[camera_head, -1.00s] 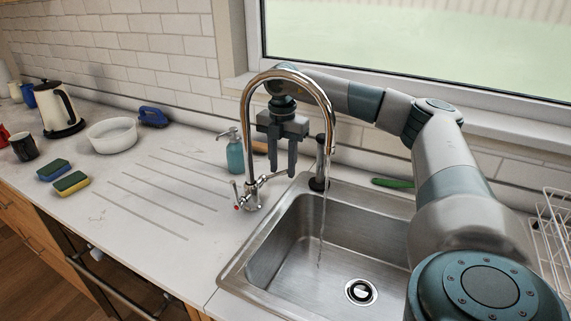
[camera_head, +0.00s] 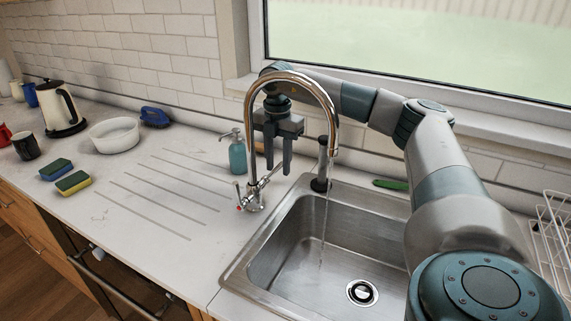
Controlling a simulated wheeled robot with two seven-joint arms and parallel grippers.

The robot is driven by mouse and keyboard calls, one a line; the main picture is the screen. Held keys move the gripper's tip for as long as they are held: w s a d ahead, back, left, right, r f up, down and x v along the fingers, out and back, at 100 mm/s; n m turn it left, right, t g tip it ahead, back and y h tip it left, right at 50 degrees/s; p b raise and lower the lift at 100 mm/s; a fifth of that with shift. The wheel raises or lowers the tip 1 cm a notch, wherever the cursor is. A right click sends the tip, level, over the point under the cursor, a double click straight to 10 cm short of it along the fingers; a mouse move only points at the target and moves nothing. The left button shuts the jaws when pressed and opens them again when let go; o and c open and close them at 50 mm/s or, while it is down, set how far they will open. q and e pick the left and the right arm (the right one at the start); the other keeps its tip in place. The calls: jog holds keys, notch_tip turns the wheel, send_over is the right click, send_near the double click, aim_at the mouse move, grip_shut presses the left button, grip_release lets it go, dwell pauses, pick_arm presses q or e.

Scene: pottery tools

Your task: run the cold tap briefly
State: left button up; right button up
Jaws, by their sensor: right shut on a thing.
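The chrome tap (camera_head: 252,140) arches over the sink, with its spout above the basin. Its cold lever (camera_head: 266,182) is on the right of the tap base and tilts up toward my right gripper. The other lever (camera_head: 238,198), with a red mark, is on the left. My right gripper (camera_head: 278,167) reaches down behind the tap's arch, shut on the cold lever; the exact contact is hard to make out. A thin, faint stream of water (camera_head: 325,215) falls from the spout into the sink (camera_head: 275,245). My left gripper is out of view.
A teal soap bottle (camera_head: 237,157) stands close left of the gripper. A dark upright cylinder (camera_head: 321,170) and a green item (camera_head: 391,184) are behind the sink. A wire rack (camera_head: 552,235) stands at the right.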

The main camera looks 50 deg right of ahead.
jog(key=shift+w+a+p, duration=0.25)
jog(key=shift+w+p, duration=0.05)
jog(key=shift+w, duration=0.3)
jog(key=shift+w+a+p, duration=0.2)
jog(key=shift+w+p, duration=0.05)
jog(key=shift+w, duration=0.35)
jog(key=shift+w+a+r+p, duration=0.15)
jog(key=shift+w+r+p, duration=0.2)
jog(key=shift+w+r, duration=0.1)
notch_tip(320, 180, up, 8)
jog(key=p, duration=0.6)
jog(key=shift+w, duration=0.15)
jog(key=shift+r, duration=0.1)
